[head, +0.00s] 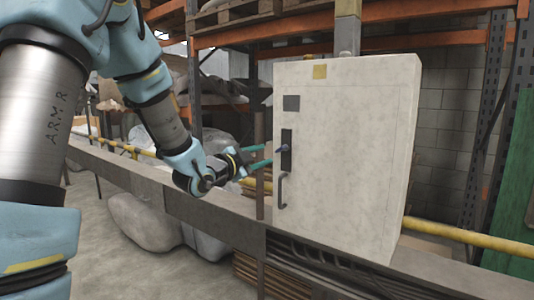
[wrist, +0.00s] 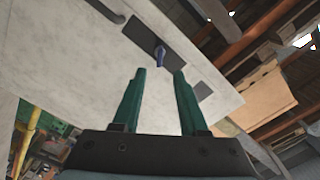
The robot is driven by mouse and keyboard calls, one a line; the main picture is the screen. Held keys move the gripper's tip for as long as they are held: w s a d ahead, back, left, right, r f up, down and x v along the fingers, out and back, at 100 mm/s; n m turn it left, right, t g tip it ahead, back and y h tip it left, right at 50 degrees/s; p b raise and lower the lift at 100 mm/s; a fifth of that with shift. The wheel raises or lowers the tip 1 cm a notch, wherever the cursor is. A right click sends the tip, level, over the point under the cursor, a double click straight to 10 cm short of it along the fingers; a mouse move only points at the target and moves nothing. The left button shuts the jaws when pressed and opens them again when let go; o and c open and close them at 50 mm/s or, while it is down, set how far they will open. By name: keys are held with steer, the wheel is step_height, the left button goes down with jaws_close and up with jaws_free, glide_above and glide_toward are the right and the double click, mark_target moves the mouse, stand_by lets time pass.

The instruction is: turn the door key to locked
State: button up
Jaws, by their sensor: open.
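The door key (head: 282,149) is a small blue-purple piece on a dark lock plate (head: 286,158) on the front of a pale cabinet (head: 345,160). In the wrist view the key (wrist: 160,56) shows just beyond the fingertips, roughly between them and clear of both. My gripper (head: 268,156) comes in from the left, close to the lock plate, with two green fingers. In the wrist view the gripper (wrist: 160,74) is open and empty. How the key is turned is hard to tell.
A curved door handle (head: 283,190) sits below the lock plate. The cabinet stands by a grey beam (head: 225,215) with a yellow rail (head: 465,237). Shelving racks and wrapped grey bundles (head: 145,220) lie behind and to the left.

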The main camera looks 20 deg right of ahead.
mark_target(278, 150)
steer(key=p+x, duration=0.2)
steer(key=x, duration=0.8)
steer(key=shift+s+f, duration=0.1)
steer(key=shift+c, duration=0.3)
jaws_close()
